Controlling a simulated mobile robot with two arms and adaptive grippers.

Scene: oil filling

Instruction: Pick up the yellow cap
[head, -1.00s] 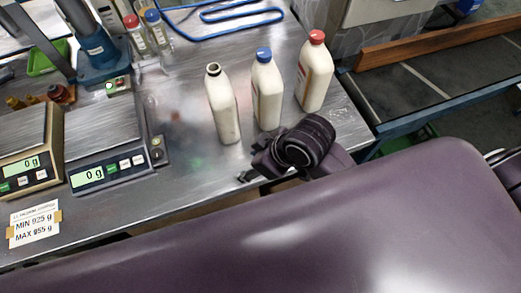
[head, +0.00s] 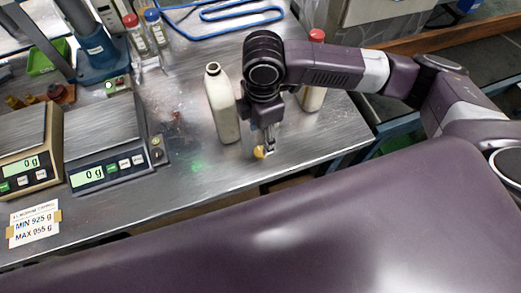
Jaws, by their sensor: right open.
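The yellow cap (head: 258,153) is small and sits low at the fingertips of my right gripper (head: 265,149), near the front part of the metal table. My right gripper points down over the table and is open. The fingers partly cover the cap, and I cannot tell whether the cap lies between them or just beside them. My left gripper is not in view.
An uncapped white bottle (head: 223,105) stands just left of my right gripper. A red-capped bottle (head: 316,37) stands behind my arm, partly hidden. Two scales (head: 104,130) reading 0 g stand at left. The table (head: 210,175) is clear in front.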

